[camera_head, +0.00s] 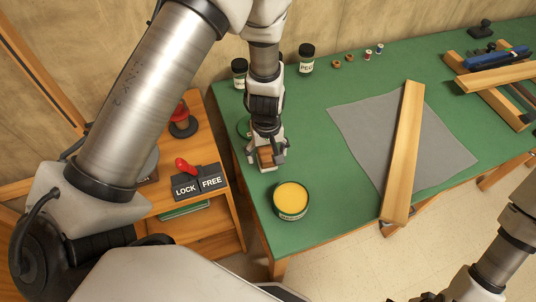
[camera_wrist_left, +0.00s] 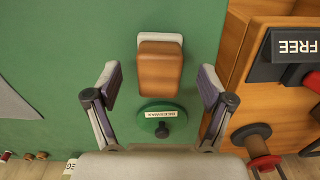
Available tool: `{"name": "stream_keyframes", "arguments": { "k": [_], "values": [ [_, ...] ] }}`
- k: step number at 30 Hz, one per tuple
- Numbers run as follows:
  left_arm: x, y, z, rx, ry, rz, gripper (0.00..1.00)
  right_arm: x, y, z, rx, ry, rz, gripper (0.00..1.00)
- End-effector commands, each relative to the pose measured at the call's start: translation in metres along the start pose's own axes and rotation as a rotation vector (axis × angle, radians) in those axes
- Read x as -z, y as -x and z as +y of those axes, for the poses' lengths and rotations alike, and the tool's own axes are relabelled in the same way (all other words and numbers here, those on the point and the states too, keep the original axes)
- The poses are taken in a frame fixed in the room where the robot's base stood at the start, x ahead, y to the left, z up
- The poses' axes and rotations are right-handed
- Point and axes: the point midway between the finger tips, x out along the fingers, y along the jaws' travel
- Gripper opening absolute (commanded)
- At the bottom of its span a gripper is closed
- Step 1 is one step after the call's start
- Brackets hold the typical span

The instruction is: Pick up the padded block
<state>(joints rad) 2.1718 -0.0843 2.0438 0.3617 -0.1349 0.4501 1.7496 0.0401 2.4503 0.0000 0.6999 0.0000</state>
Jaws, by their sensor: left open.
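The padded block is a brown wooden block with a pale pad along one side. In the left wrist view the padded block (camera_wrist_left: 160,70) lies on the green bench top, ahead of and between the spread fingers. My left gripper (camera_wrist_left: 160,90) is open and empty, with a gap on each side of the block. In the head view my left gripper (camera_head: 270,156) points down at the padded block (camera_head: 265,156), which its fingers partly hide. My right arm shows at the lower right of the head view, but its gripper is not visible.
A green labelled lid (camera_wrist_left: 162,120) with a knob lies close to the block. An open tin of yellow wax (camera_head: 291,200) stands nearer the bench's front. A LOCK/FREE switch box (camera_head: 198,186) is left, on a wooden stand. A long plank (camera_head: 403,150) lies across grey cloth (camera_head: 365,125).

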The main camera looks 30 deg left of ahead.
Motion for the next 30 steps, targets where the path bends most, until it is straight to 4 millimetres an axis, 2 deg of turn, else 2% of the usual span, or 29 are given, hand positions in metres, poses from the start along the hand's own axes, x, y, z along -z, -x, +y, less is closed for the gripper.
{"name": "stream_keyframes", "arguments": {
  "k": [3,11,15,16,17,26,30],
  "values": [
    [0.001,-0.022,0.001,0.0,-0.001,-0.002,0.81,0.001,-0.002,0.0,0.0,0.0,0.001,0.98],
    [0.001,-0.026,0.001,-0.001,-0.002,0.0,0.81,0.0,-0.002,0.0,0.0,0.0,0.001,0.98],
    [0.001,-0.026,0.001,-0.001,-0.002,0.0,0.32,0.0,-0.002,0.0,0.0,0.0,0.001,0.98],
    [0.001,-0.026,0.001,-0.001,-0.001,0.0,0.21,0.0,-0.002,0.0,0.0,0.0,0.001,0.98],
    [0.001,-0.026,0.001,-0.001,-0.001,0.0,0.17,0.0,-0.002,0.0,0.0,0.0,0.001,0.98],
    [0.001,-0.024,0.001,-0.002,-0.001,0.0,0.16,0.0,-0.001,0.0,0.0,0.0,0.001,0.98],
    [0.002,-0.004,0.001,-0.003,-0.002,0.002,0.16,0.0,0.002,0.0,0.0,0.0,0.001,0.98]
  ]
}}
